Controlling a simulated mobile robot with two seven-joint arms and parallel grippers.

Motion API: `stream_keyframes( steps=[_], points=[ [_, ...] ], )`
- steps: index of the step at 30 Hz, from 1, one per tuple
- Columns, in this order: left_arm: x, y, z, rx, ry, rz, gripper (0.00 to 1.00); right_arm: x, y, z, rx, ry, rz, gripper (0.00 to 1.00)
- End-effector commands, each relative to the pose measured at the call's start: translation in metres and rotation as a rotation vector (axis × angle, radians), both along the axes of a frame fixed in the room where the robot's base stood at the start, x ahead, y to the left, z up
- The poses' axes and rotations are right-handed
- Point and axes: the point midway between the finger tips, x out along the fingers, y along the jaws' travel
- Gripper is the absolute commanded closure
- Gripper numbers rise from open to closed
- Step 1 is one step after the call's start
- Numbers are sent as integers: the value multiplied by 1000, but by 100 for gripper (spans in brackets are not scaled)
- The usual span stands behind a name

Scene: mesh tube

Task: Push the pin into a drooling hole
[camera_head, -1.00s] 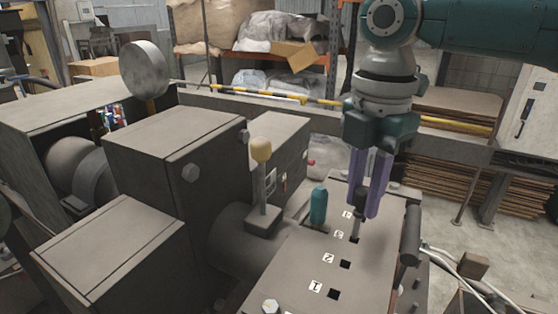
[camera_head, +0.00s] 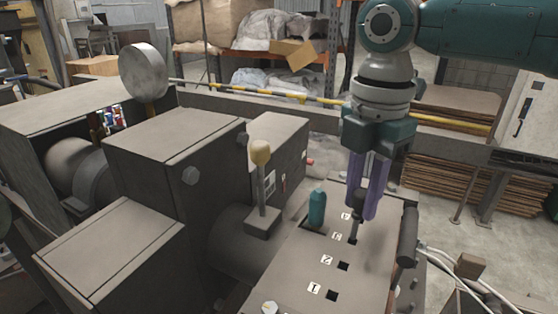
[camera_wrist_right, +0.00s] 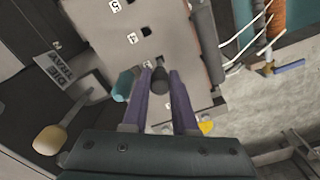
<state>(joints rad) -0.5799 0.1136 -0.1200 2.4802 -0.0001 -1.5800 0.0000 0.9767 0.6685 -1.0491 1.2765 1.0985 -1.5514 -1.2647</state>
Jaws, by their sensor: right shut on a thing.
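My right gripper (camera_head: 364,205), with purple fingers, points down over the far part of the grey top plate (camera_head: 290,265). It is shut on a dark pin (camera_head: 358,201), which stands roughly upright. In the right wrist view the pin's round black head (camera_wrist_right: 157,79) shows between the fingertips (camera_wrist_right: 160,78). Nearer square holes (camera_head: 343,266) and (camera_head: 332,295) are empty, beside printed number labels. My left gripper is not in view.
A teal cylinder (camera_head: 317,208) stands just left of the gripper. A yellow-knobbed lever (camera_head: 260,155) rises farther left, by large grey machine boxes (camera_head: 175,150). A dark handle (camera_head: 408,237) lines the plate's right edge. The near plate surface is clear.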

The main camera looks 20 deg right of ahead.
Motion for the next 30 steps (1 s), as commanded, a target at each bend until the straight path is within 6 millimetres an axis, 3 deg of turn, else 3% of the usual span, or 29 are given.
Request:
stream_keyframes(
  steps=[30],
  points=[
    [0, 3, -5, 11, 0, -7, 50, 0, 0, -8, 1, 1, -1, 100]
  ],
)
